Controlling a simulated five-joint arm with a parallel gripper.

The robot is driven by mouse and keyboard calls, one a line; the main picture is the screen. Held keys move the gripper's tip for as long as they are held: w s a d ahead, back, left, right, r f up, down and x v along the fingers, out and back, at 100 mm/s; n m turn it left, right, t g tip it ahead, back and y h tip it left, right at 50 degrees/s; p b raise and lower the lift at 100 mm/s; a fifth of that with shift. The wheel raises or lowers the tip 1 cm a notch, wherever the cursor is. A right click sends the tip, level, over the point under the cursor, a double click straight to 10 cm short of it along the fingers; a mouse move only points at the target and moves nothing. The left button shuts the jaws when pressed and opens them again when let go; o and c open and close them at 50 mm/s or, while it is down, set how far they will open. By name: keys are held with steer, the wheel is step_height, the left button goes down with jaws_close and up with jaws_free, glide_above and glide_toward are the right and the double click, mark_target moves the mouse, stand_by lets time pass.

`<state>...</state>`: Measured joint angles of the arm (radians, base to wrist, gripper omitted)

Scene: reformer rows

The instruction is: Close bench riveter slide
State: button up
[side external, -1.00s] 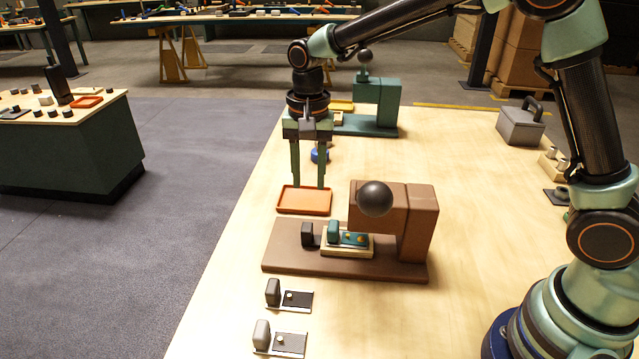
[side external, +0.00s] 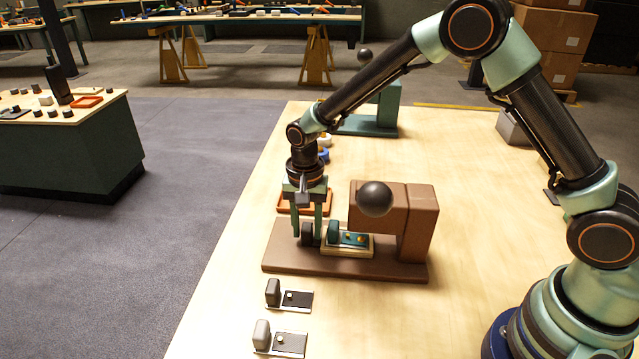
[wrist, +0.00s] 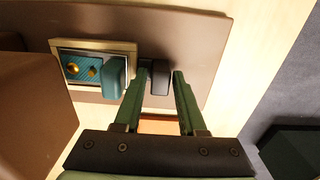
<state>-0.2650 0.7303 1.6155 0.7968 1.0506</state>
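The brown bench riveter (side external: 420,222) stands on its brown base plate, with a dark ball knob (side external: 375,198) on its arm. Its slide (side external: 352,239), teal with brass-coloured bits, sits in a cream frame under the arm, with a teal upright block at its left end. It also shows in the wrist view (wrist: 85,70). A black block (side external: 307,238) stands on the base just left of the frame. My gripper (side external: 307,236) is low over the base, open, with one finger on each side of the black block (wrist: 158,77). I cannot tell whether the fingers touch it.
An orange tray (side external: 286,207) lies behind the riveter, partly hidden by my gripper. A teal riveter (side external: 386,108) stands farther back. Two small plates with upright blocks, dark (side external: 273,293) and grey (side external: 262,334), lie in front. The table's right side is mostly clear.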

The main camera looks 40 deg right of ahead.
steer(key=shift+f, duration=0.15)
steer(key=shift+c, duration=0.3)
jaws_close()
stand_by(1.1)
